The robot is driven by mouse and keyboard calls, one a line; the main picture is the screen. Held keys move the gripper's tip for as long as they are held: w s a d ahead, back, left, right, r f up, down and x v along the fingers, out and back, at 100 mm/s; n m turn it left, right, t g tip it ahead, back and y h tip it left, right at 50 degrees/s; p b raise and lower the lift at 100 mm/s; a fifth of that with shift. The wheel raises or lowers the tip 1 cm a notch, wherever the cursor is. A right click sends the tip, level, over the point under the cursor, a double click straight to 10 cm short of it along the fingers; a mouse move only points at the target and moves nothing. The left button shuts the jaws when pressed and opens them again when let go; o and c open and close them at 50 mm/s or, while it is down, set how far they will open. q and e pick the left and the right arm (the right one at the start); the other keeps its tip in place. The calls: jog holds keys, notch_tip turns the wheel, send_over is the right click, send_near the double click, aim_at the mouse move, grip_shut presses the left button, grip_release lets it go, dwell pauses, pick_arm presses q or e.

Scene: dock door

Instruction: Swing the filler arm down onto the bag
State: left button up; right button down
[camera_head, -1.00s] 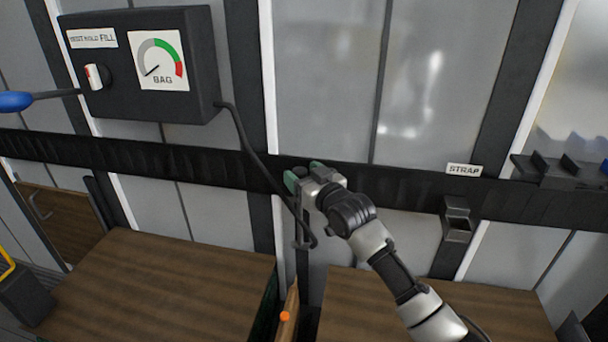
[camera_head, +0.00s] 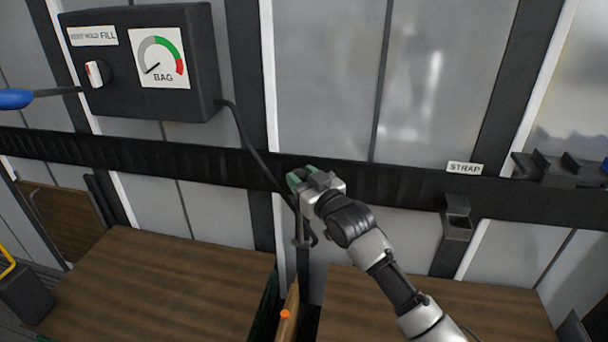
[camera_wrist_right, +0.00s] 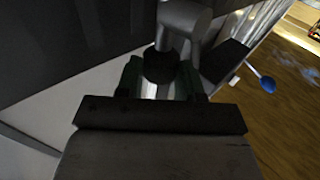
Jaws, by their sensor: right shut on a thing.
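My right gripper (camera_head: 298,180) is in front of the dark rail, at the lower part of a black hose-like arm (camera_head: 250,143) that comes from the fill box. In the right wrist view its green-padded fingers (camera_wrist_right: 160,80) are shut around a dark round part (camera_wrist_right: 160,66), which I take to be the filler arm's grip. The arm's hooked lower end (camera_head: 312,238) hangs below the gripper. Below it, in the narrow gap between two wooden loads, is a brown bag edge (camera_head: 289,325) with an orange spot (camera_head: 285,314). Most of the bag is hidden. My left gripper is out of view.
The fill box (camera_head: 205,60) with a knob and BAG gauge (camera_head: 163,62) is at upper left, its needle low left. A blue-ended lever (camera_head: 15,99) reaches in beside it. Brown wooden loads stand left (camera_head: 150,290) and right (camera_head: 420,305). A STRAP holder (camera_head: 457,222) is at right.

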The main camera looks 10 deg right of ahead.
jog(key=s+a+f+n+t+y+b, duration=0.1)
jog(key=s+a+f+n+y+b, duration=0.1)
jog(key=s, duration=0.3)
jog(key=s+a+f+n+t+y+b, duration=0.1)
jog(key=s+f+n+y+b, duration=0.1)
jog(key=s, duration=0.4)
jog(key=shift+s+a+f+n+t+b, duration=0.3)
jog(key=shift+f+n+b, duration=0.25)
jog(key=shift+n+b, duration=0.55)
jog(key=shift+w, duration=0.1)
jog(key=c, duration=0.7)
grip_release()
jog(key=b+v, duration=0.1)
jog(key=v, duration=0.9)
jog(key=shift+s+d+b, duration=0.2)
jog(key=shift+s+b, duration=0.1)
jog(key=shift+b, duration=0.05)
jog(key=shift+f, duration=0.15)
jog(key=shift+a, duration=0.1)
